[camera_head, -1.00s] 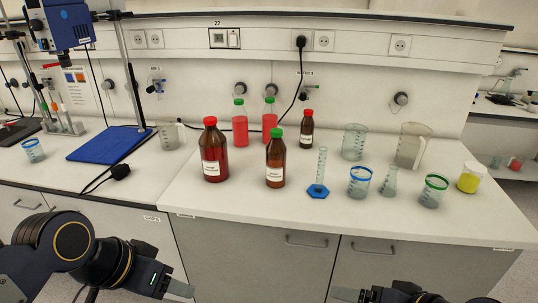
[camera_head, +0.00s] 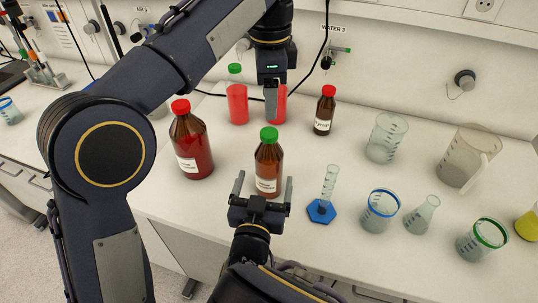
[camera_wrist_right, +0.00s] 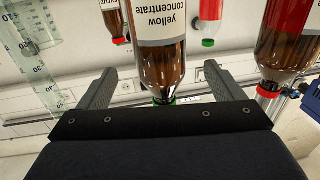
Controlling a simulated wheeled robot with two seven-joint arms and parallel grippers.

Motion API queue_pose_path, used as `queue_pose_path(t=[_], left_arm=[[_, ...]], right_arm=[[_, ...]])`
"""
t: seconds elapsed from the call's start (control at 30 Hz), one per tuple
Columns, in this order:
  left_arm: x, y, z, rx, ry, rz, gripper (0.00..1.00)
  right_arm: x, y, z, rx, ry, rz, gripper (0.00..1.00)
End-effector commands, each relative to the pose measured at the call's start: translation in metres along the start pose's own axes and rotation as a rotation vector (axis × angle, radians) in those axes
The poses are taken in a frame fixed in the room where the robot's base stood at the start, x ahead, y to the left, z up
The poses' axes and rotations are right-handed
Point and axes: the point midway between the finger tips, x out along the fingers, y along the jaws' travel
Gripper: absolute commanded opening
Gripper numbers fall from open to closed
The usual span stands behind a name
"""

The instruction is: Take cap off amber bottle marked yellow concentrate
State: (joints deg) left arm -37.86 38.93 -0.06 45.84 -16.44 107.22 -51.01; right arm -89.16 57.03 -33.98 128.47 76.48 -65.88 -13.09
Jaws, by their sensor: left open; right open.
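The amber bottle marked yellow concentrate (camera_head: 268,164) stands upright on the bench with its green cap (camera_head: 269,134) on. Its label reads in the right wrist view (camera_wrist_right: 160,28), where the picture is upside down. My right gripper (camera_head: 263,185) is open in front of the bottle, low down, with its fingers spread to either side of the bottle's width. I cannot tell whether they touch it. My left gripper (camera_head: 274,108) points down, open, above and behind the green cap in the picture, and hides much of a red bottle.
A larger brown bottle with a red cap (camera_head: 191,145) stands left. Red bottles (camera_head: 237,104) and a small brown bottle (camera_head: 324,112) stand behind. A measuring cylinder (camera_head: 329,185), beakers (camera_head: 386,138) and a jug (camera_head: 464,158) stand to the right.

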Motion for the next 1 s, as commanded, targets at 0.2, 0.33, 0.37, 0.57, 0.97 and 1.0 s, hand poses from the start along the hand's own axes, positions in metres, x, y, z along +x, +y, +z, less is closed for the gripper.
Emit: queue_pose_path(t=[0.2, 0.33, 0.37, 0.57, 0.97, 1.0], left_arm=[[0.000, 0.000, 0.000, 0.001, 0.000, -0.001, 0.56], [0.000, 0.000, 0.000, 0.000, 0.000, -0.001, 0.56], [0.000, 0.000, 0.000, 0.000, 0.000, 0.000, 0.56], [0.000, 0.000, 0.000, -0.001, 0.001, -0.001, 0.56], [0.000, 0.000, 0.000, -0.001, 0.001, -0.001, 0.56], [0.000, 0.000, 0.000, -0.002, 0.001, -0.001, 0.56]], right_arm=[[0.025, 0.001, 0.000, -0.001, 0.005, 0.006, 0.88], [0.046, 0.001, 0.000, -0.001, 0.004, 0.005, 0.88], [0.051, 0.001, 0.000, -0.001, 0.004, 0.004, 0.88], [0.071, 0.001, 0.000, 0.000, 0.003, 0.002, 0.88], [0.076, 0.000, 0.000, -0.001, 0.002, 0.000, 0.83], [0.076, 0.000, 0.000, -0.001, 0.002, 0.000, 0.77]])
